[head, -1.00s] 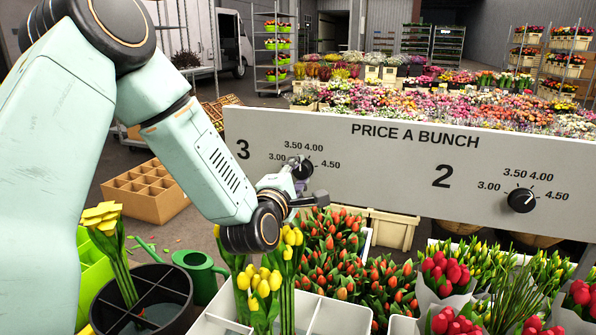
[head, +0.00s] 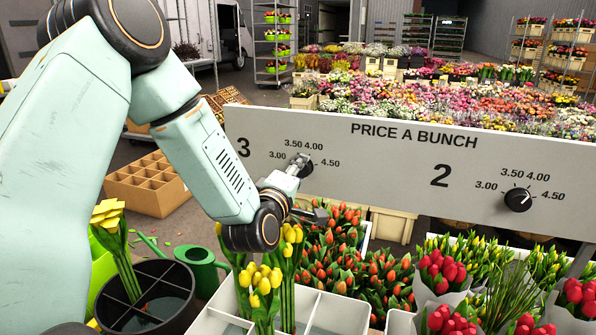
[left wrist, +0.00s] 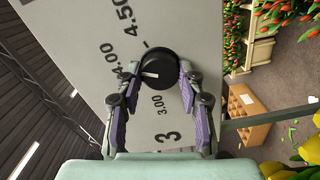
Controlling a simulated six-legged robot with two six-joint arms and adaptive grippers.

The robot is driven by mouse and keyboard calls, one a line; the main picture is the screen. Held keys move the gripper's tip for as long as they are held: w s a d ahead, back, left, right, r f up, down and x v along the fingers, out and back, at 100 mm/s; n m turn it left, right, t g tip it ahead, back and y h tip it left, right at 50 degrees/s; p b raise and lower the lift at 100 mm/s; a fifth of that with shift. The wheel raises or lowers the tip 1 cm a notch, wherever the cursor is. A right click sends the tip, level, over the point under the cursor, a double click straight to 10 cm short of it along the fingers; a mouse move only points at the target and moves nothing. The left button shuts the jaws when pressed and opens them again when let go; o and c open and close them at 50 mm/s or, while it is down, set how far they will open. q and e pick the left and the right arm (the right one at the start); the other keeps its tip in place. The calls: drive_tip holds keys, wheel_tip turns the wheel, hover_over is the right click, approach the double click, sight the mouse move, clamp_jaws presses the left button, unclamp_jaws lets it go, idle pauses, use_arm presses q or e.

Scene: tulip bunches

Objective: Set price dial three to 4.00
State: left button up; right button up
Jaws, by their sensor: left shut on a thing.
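Price dial three is a black round knob (head: 306,170) on the white price board (head: 375,175), below the labels 3.00, 3.50, 4.00 and 4.50. It also shows in the left wrist view (left wrist: 157,80), where its white mark points left, toward the side with the 4.00 label (left wrist: 112,75); the exact setting is hard to tell. My left gripper (head: 297,165) is shut on the knob. In the left wrist view its two fingers (left wrist: 157,72) lie on either side of it. The 3.50 label is hidden there. My right gripper is not in view.
Dial two (head: 518,200) sits further right on the same board. Below my left wrist are yellow tulips (head: 260,285), red tulips (head: 350,275) and a white divided crate (head: 335,318). A black bucket (head: 150,300) and a green watering can (head: 203,270) stand at the left.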

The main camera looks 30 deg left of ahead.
use_arm(q)
drive_tip(key=o, duration=1.2)
drive_tip(key=shift+s, duration=0.1)
drive_tip(key=shift+v, duration=3.6)
